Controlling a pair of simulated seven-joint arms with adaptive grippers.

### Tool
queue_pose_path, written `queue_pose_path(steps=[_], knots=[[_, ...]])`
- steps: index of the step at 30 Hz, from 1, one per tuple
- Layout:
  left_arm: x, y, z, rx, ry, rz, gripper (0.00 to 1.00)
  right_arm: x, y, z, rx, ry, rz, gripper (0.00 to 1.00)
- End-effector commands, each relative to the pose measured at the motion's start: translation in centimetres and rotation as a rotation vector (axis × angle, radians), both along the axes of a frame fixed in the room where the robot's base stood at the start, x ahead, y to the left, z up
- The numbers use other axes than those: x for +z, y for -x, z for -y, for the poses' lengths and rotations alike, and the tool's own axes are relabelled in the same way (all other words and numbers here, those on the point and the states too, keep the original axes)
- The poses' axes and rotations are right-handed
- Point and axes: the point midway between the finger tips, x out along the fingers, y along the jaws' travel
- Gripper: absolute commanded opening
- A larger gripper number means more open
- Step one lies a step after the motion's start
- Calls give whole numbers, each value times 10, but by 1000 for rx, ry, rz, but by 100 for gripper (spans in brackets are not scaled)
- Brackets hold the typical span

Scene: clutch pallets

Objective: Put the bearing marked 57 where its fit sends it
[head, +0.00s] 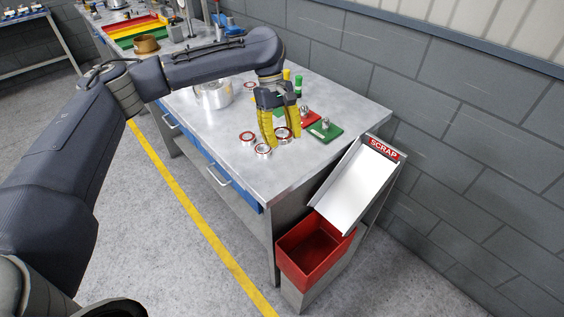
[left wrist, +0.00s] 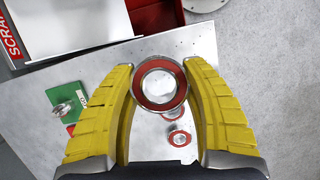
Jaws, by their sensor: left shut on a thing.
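My left gripper (head: 283,139) has yellow fingers and is shut on a red-sealed ring bearing (left wrist: 142,96), held between the fingertips above the bench. In the head view the held bearing (head: 283,132) is partly covered by the fingers. Two similar bearings lie on the bench nearby, one to the left (head: 247,137) and one nearer the front edge (head: 263,150). Another bearing (head: 250,86) lies farther back. No number is legible on any bearing. A green plate (head: 325,133) with a metal fitting and a red plate (head: 311,121) are right of the gripper. My right gripper is not in view.
A sloped chute labelled SCRAP (head: 355,185) stands at the bench's right end, above a red bin (head: 316,250). A metal cylinder (head: 213,95) and yellow- and green-capped pieces (head: 298,88) stand on the bench. The front right bench corner is clear.

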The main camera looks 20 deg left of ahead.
Motion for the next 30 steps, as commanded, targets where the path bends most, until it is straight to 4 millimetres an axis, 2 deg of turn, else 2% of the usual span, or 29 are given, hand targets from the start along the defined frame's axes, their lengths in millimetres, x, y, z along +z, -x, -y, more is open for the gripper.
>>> queue_pose_path(steps=[3,9,20,27,30], knots=[[-26,1,1,0,2,-4,4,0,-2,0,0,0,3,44],[-53,0,0,1,1,-2,4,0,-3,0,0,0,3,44],[-71,0,0,-1,1,0,4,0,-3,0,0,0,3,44],[-98,0,1,0,0,-1,4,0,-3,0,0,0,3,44],[-103,0,0,0,1,1,4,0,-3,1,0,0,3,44]])
